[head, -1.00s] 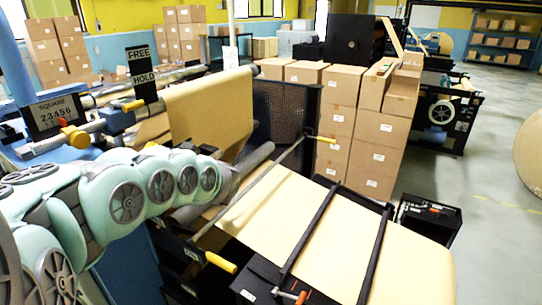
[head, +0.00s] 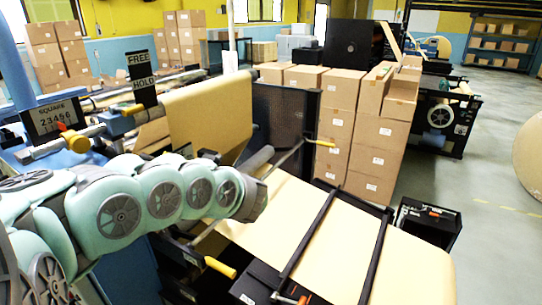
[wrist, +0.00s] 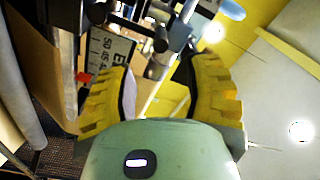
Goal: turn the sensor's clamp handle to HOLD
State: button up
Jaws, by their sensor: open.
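The clamp handle (head: 132,109) is a small yellow lever on the sensor's blue block (head: 117,122). Dark bars and brackets (wrist: 150,35) show beyond the fingertips; I cannot make out the clamp handle there. My gripper's fingers are hidden in the head view.
A hanging kraft sheet (head: 207,115) is to the right. Stacked cartons (head: 375,140) stand beyond; floor at the right is open.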

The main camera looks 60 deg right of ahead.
jog(key=shift+s+d, duration=0.2)
jog(key=shift+s, duration=2.4)
